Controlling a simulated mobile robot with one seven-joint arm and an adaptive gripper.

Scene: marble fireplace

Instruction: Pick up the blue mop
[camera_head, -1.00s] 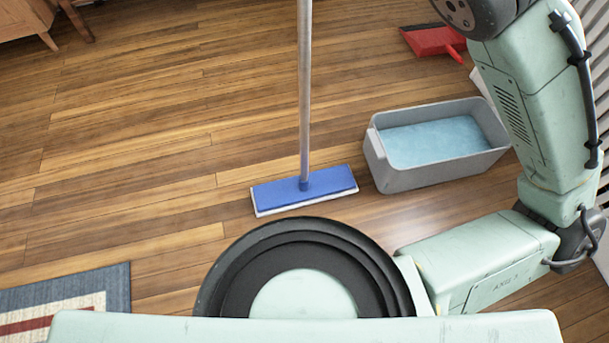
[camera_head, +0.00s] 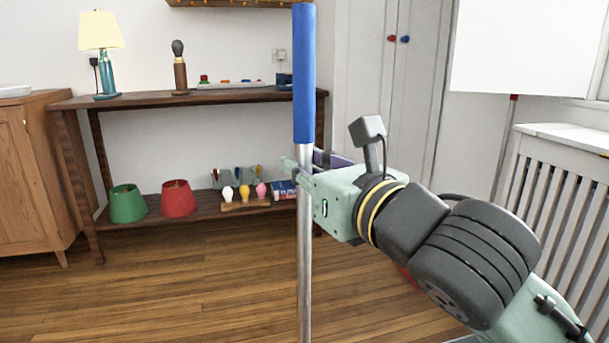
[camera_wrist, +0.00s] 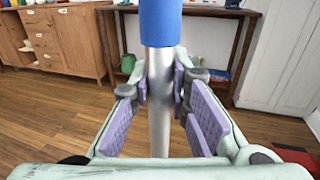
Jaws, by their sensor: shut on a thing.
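The blue mop (camera_head: 304,75) stands upright in the middle of the head view, with a blue grip on top and a silver pole below. Its lower end and head are out of view. My gripper (camera_head: 305,165) comes from the right and is shut on the silver pole just below the blue grip. In the wrist view the mop (camera_wrist: 160,110) runs between the purple finger pads of my gripper (camera_wrist: 160,88), which close on both sides of the pole.
A wooden console table (camera_head: 140,101) stands behind, holding a lamp (camera_head: 103,45) on top and a green shade (camera_head: 127,204) and red shade (camera_head: 178,198) below. A radiator cover (camera_head: 550,190) stands at right. Wooden floor (camera_head: 200,290) at left front is clear.

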